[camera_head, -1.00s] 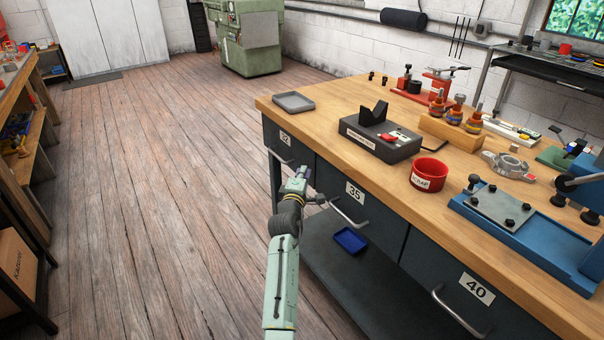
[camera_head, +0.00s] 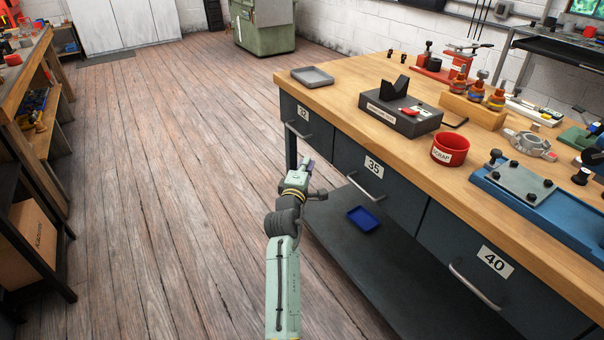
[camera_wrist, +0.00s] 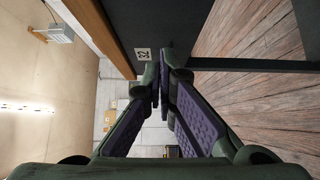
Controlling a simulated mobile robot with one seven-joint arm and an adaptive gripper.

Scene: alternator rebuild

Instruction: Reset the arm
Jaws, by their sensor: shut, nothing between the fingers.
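My arm (camera_head: 283,275) reaches forward from the bottom of the head view, over the floor to the left of the workbench. My gripper (camera_head: 308,160) is at its far end, in front of the bench's left end and below the bench top. In the wrist view my gripper (camera_wrist: 161,72) has its two purple-padded fingers meeting at the tips, with nothing between them. The drawer label 32 (camera_wrist: 143,54) shows just beyond the fingertips in that view.
The workbench (camera_head: 330,98) carries a grey tray (camera_head: 312,77), a red bin (camera_head: 450,149), a dark block fixture (camera_head: 400,118) and a blue fixture (camera_head: 540,205). A blue tray (camera_head: 365,217) lies on its lower shelf. The wooden floor (camera_head: 150,200) to the left is clear.

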